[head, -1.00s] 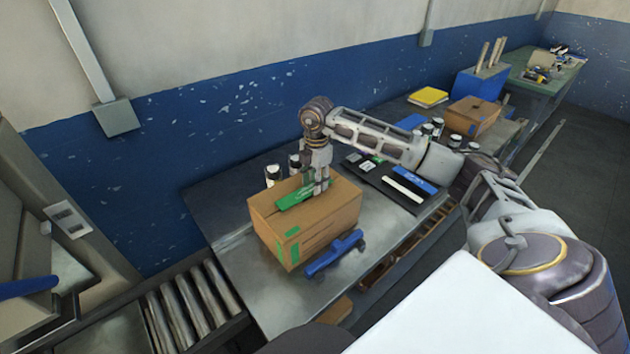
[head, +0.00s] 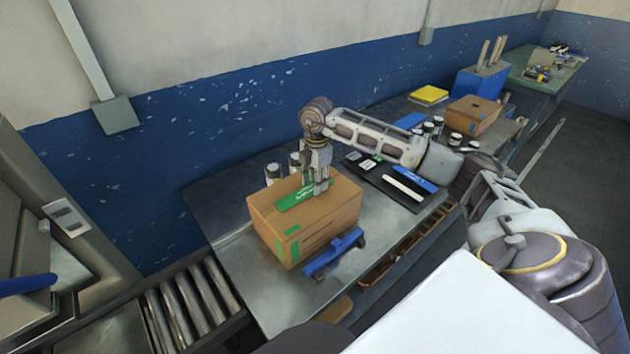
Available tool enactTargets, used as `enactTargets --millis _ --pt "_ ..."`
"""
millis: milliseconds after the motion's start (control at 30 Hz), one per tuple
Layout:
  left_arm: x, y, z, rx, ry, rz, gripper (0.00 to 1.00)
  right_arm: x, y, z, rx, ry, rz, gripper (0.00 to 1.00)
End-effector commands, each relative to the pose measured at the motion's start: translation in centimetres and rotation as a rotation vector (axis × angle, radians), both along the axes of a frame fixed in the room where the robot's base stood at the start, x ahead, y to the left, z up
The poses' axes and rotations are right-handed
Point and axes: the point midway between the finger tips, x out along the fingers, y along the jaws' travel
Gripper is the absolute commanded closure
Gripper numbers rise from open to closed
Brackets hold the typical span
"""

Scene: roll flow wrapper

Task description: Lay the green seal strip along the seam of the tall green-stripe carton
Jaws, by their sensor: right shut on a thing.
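The tall green-stripe carton (head: 322,226) is a brown box with green marks on its sides, upright on the grey metal table. The green seal strip (head: 294,199) lies flat along the carton's top, or just at it; I cannot tell if it touches all along. My right gripper (head: 318,188) points down over the carton's top and is shut on the strip near its right end. The fingers hide part of that end. My left gripper is not in view.
A blue tool (head: 334,252) lies in front of the carton. A dark mat (head: 408,201) with a white and a blue strip is to the right. Dark jars (head: 273,172) stand behind the carton. A roller conveyor (head: 188,305) is at lower left. Another carton (head: 472,115) stands farther back.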

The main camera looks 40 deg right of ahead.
Motion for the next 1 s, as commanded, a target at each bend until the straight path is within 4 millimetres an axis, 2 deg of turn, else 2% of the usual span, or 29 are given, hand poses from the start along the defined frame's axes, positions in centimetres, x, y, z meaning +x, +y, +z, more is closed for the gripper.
enactTargets --millis 267,567,600,700,767,1000 --pt "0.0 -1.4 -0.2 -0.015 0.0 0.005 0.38 0.0 0.0 -0.3 0.0 0.0 0.0 0.87" --pt "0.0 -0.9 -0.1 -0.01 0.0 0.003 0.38 0.0 0.0 -0.3 0.0 0.0 0.0 0.87" --pt "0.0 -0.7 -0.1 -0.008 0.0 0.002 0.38 0.0 0.0 -0.2 0.0 0.0 0.0 0.58" --pt "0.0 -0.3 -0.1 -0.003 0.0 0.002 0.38 0.0 0.0 -0.2 0.0 0.0 0.0 0.45" --pt "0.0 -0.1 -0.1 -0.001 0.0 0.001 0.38 0.0 0.0 -0.2 0.0 0.0 0.0 0.37" --pt "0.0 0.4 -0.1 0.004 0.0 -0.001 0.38 0.0 0.0 -0.2 0.0 0.0 0.0 0.37"
